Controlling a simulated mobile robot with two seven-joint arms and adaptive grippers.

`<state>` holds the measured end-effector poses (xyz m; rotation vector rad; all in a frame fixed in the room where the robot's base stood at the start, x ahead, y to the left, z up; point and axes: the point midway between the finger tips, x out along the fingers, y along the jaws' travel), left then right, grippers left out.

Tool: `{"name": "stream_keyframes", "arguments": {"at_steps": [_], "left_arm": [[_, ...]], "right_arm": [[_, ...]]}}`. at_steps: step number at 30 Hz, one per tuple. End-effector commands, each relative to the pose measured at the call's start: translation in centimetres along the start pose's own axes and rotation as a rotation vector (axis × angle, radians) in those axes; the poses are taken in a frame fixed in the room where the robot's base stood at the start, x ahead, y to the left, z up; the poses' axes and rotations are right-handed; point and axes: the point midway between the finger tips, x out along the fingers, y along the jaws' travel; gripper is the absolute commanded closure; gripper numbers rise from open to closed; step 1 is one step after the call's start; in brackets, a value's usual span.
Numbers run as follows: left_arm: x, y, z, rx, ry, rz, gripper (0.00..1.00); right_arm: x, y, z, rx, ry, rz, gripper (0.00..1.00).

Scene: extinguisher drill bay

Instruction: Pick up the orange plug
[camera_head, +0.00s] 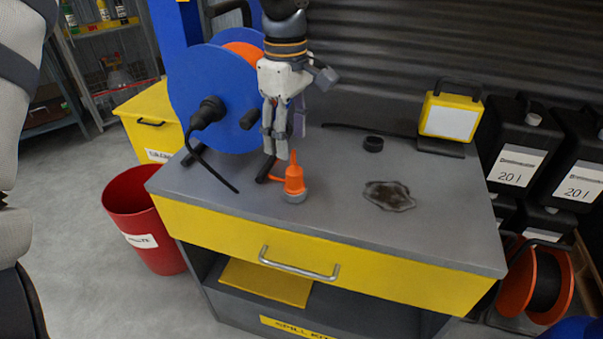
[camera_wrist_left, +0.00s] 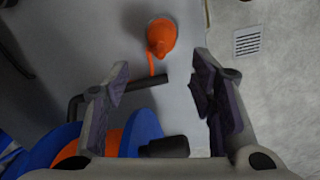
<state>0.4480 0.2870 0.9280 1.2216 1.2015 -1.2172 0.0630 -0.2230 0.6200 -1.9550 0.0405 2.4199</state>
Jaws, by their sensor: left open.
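The orange plug (camera_head: 294,180) stands upright on the grey bench top near its front edge. It has a narrow pointed top and a grey base. My left gripper (camera_head: 279,148) hangs fingers-down just behind and above it, apart from it. In the left wrist view the plug (camera_wrist_left: 161,37) lies beyond the fingertips, between their lines, and the left gripper (camera_wrist_left: 160,85) is open with nothing between its fingers. My right gripper is not in view.
A blue cable reel (camera_head: 205,75) with a black connector (camera_head: 208,112) stands close left of the gripper. A red bin (camera_head: 148,225) stands left of the bench.

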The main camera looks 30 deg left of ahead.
Motion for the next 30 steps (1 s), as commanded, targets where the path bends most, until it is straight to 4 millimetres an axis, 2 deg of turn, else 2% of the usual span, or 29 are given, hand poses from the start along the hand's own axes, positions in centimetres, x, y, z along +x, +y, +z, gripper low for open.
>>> {"name": "stream_keyframes", "arguments": {"at_steps": [1, 7, 11, 13, 16, 21, 22, 28, 30], "left_arm": [[1.4, -0.1, 0.0, 0.001, -0.003, -0.008, 0.49], [4.0, -0.1, 0.3, 0.001, -0.002, -0.005, 0.49], [6.6, -0.2, 1.4, 0.003, -0.004, -0.006, 0.49], [7.8, -0.2, 1.3, 0.001, -0.002, -0.007, 0.49], [8.5, -0.2, 1.3, 0.001, -0.002, -0.002, 0.49], [8.4, -0.1, 1.3, 0.001, -0.001, 0.001, 0.49], [8.4, -0.1, 1.3, 0.001, -0.001, 0.001, 0.52], [8.4, -0.1, 1.3, 0.002, -0.001, 0.001, 0.97], [8.4, -0.1, 1.3, 0.002, -0.001, 0.000, 1.00]], "right_arm": [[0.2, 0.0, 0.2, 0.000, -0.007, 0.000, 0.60], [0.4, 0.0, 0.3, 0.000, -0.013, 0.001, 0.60], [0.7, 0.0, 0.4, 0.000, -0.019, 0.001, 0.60], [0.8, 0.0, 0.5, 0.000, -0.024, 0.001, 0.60], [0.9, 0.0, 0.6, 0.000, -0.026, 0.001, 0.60], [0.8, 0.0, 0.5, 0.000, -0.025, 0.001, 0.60], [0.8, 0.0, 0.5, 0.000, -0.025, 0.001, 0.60], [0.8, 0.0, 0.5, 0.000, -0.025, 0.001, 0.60], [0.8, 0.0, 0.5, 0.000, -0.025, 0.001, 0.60]]}}
